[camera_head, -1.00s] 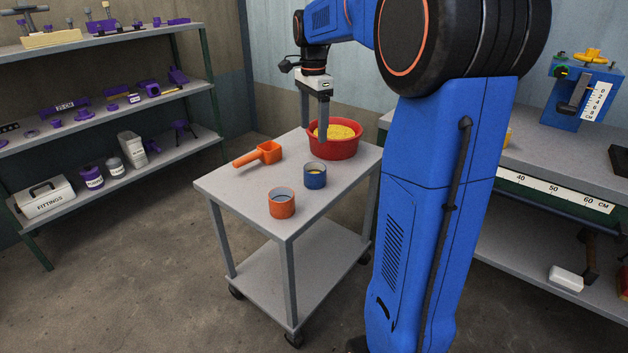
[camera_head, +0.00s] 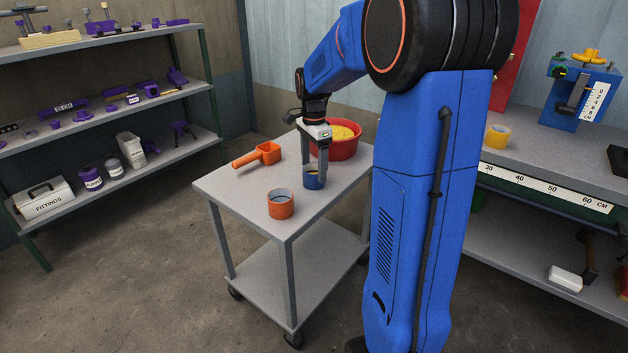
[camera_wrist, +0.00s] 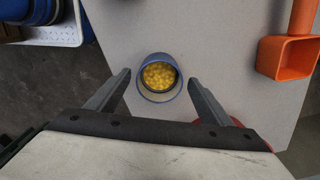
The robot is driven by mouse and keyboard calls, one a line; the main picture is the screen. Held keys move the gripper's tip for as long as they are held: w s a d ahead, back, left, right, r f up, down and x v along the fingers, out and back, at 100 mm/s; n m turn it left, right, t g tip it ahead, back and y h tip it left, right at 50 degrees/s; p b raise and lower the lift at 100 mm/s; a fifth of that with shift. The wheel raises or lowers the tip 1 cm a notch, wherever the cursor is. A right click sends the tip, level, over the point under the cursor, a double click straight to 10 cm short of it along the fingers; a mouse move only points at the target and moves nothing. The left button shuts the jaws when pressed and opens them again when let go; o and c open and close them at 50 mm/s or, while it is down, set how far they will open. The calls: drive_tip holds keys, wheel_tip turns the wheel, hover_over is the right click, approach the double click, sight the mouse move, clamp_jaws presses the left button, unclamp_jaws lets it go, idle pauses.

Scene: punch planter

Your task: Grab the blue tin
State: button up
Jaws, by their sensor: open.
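The blue tin (camera_head: 314,182) stands upright on the grey cart top (camera_head: 235,190), in front of the red bowl. In the wrist view the blue tin (camera_wrist: 144,92) shows from above, with yellow pieces inside. My gripper (camera_head: 314,180) is lowered at the tin with its fingers apart. In the wrist view the fingertips of my gripper (camera_wrist: 158,78) are on either side of the tin, with a visible gap at each side. Part of the tin is hidden behind a finger in the head view.
An orange tin (camera_head: 281,205) stands on the cart nearer the front corner. An orange scoop (camera_head: 262,154) lies at the left, also in the wrist view (camera_wrist: 284,57). A red bowl (camera_head: 346,147) with yellow contents stands behind the gripper. A yellow ring (camera_head: 497,137) sits on the right bench.

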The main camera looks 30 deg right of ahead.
drive_tip(key=shift+f, duration=1.45)
drive_tip(key=c, duration=1.3)
drive_tip(key=shift+r, duration=0.15)
